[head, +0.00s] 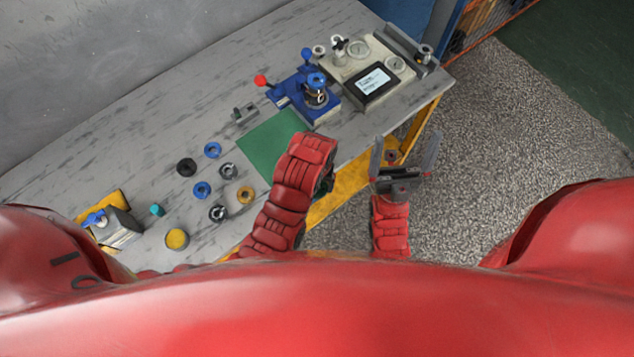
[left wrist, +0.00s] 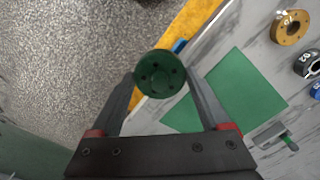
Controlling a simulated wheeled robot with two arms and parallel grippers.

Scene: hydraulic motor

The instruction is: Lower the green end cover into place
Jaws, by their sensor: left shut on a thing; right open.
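The green end cover (left wrist: 159,74) is a round dark green disc with several small holes. In the left wrist view it sits between the two fingertips of my left gripper (left wrist: 160,82), which is shut on it. Behind it show the floor and the table's yellow edge. In the head view my red left forearm hides most of this gripper and the cover. A motor stack (head: 316,94) with a blue top stands in the blue fixture (head: 290,97), beyond my left arm. My right gripper (head: 404,157) is open and empty, off the table's right edge, over the floor.
A green mat (head: 268,143) lies bare before the fixture. Several blue, black and yellow rings (head: 245,195) lie on the table's left half. A panel with gauges and a screen (head: 373,84) stands right of the fixture.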

